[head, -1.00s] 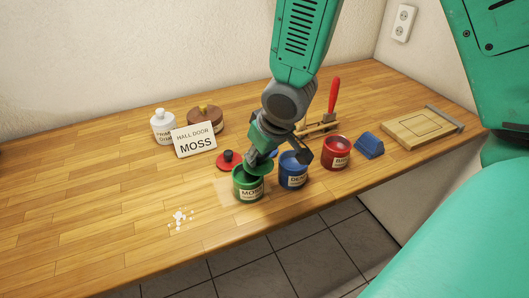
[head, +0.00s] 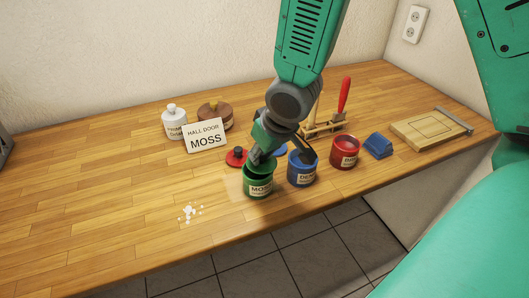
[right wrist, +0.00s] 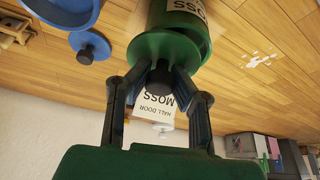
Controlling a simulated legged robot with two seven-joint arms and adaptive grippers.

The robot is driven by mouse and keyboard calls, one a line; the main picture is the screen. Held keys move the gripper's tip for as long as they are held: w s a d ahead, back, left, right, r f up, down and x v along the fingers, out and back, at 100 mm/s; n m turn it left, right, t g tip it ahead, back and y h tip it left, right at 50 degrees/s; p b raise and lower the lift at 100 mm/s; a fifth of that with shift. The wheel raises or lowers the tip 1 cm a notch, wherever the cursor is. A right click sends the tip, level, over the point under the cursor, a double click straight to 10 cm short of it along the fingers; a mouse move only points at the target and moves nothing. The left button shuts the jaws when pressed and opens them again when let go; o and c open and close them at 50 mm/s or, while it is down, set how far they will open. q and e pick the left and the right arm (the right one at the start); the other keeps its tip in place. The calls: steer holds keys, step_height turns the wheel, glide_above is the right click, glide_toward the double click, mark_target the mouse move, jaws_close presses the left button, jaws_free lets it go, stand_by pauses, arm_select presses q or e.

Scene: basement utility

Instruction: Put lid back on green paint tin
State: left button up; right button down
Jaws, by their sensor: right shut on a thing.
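The green paint tin (head: 260,187), labelled MOSS, stands upright near the front edge of the workbench. My right gripper (head: 262,152) is over it, shut on the black knob (right wrist: 160,78) of the green lid (head: 263,165). The green lid (right wrist: 150,48) shows in the right wrist view close to the mouth of the green tin (right wrist: 185,22). Part of the dark opening shows beside the lid, so the lid does not cover it fully. I cannot tell whether lid and rim touch. My left gripper is not in view.
The blue tin (head: 302,172) stands close to the right, then the red tin (head: 344,154). A red lid (head: 236,157) lies behind the green tin. A MOSS card (head: 205,137) stands farther back. White spots (head: 188,213) mark otherwise clear bench at left.

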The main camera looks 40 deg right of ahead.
steer(key=shift+a, duration=0.2)
steer(key=shift+d+f, duration=0.2)
steer(key=shift+d, duration=0.3)
steer(key=shift+a, duration=0.45)
steer(key=shift+a+r, duration=0.1)
steer(key=shift+a, duration=0.5)
steer(key=shift+d, duration=0.6)
steer(key=shift+a, duration=0.6)
steer(key=c, duration=1.5)
jaws_free()
steer(key=shift+o, duration=0.8)
steer(key=shift+d, duration=0.3)
steer(key=o, duration=0.5)
steer(key=shift+d, duration=0.1)
steer(key=shift+c, duration=0.2)
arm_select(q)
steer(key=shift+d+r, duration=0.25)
